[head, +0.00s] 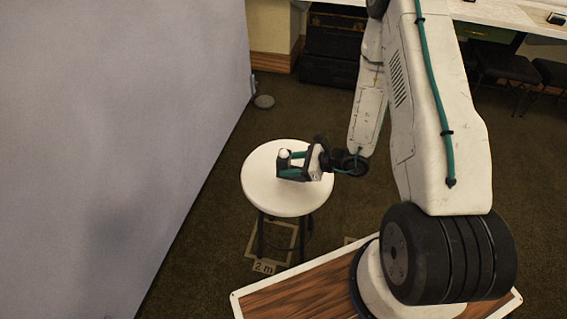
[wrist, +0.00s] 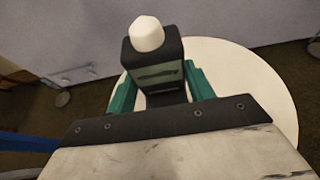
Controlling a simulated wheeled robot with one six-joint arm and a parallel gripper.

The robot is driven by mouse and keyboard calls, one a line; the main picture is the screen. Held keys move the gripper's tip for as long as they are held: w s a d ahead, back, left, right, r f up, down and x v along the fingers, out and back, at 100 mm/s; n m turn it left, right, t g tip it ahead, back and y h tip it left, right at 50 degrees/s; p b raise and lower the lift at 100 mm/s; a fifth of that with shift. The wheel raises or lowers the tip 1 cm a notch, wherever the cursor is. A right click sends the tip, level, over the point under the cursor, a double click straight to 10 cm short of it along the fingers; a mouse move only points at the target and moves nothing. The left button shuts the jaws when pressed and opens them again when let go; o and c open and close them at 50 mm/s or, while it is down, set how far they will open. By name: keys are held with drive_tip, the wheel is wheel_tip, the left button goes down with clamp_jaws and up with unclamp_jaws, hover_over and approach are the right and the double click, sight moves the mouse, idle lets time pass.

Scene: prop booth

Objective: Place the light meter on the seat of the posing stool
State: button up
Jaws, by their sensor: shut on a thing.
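The posing stool (head: 258,190) has a round white seat and dark legs, and stands in the middle of the head view. Its seat (wrist: 262,82) also shows in the wrist view behind my gripper. My gripper (head: 284,167) has teal fingers and is over the seat. It is shut on the light meter (wrist: 157,72), a dark block with a pale screen and a white dome on top. In the head view the meter's white dome (head: 284,153) shows between the fingers. I cannot tell whether the meter's underside touches the seat; the fingers hide part of it.
A large grey backdrop panel (head: 110,130) stands to the left of the stool. A floor sign marked 2 m (head: 264,267) lies by the stool's legs. Dark cases (head: 333,45) and a long white counter (head: 500,14) are at the back. The carpet around the stool is mostly clear.

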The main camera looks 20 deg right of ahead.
drive_tip(key=w, duration=0.4)
drive_tip(key=shift+w+d+f, duration=0.1)
drive_tip(key=shift+w+f, duration=0.15)
drive_tip(key=shift+w, duration=0.05)
drive_tip(key=shift+f, duration=1.7)
drive_tip(key=o, duration=1.2)
drive_tip(key=shift+f, duration=0.15)
drive_tip(key=shift+o, duration=0.2)
